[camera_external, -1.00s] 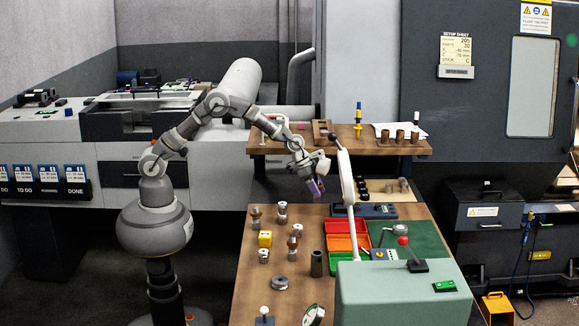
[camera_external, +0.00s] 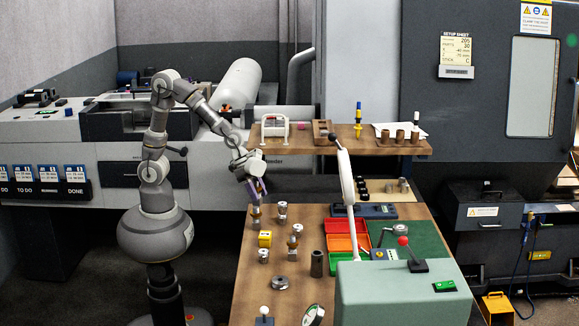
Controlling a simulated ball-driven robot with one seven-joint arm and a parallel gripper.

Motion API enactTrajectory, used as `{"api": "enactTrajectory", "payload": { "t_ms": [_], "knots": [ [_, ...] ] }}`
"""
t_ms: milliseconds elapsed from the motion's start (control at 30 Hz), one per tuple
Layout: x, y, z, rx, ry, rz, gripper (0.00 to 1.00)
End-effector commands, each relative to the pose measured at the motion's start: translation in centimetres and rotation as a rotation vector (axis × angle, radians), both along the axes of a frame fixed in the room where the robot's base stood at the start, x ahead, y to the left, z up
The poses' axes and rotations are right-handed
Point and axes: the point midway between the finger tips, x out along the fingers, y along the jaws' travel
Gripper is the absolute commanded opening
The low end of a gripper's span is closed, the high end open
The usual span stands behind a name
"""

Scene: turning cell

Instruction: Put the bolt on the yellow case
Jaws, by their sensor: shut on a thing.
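The yellow case (camera_external: 265,239) is a small block standing on the wooden bench near its left edge. My gripper (camera_external: 258,190) is above the bench's back left, behind and higher than the case and apart from it. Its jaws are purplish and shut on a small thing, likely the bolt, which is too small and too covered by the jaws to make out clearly. A brass-coloured fitting (camera_external: 256,214) stands just below my gripper, behind the case.
Several metal fittings stand close to the case, among them one to its right (camera_external: 296,242) and one in front (camera_external: 263,256). A dark cylinder (camera_external: 316,264) and a grey ring (camera_external: 280,283) are further forward.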

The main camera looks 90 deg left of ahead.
Motion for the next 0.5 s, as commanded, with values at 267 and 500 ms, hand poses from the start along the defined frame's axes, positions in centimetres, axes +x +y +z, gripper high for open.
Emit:
{"api": "enactTrajectory", "payload": {
  "t_ms": [267,500],
  "knots": [
    [-10.0,-0.9,-2.5,0.001,-0.002,-0.055,0.00],
    [-9.3,-1.9,-3.2,-0.001,0.003,-0.066,0.00]
  ]
}}
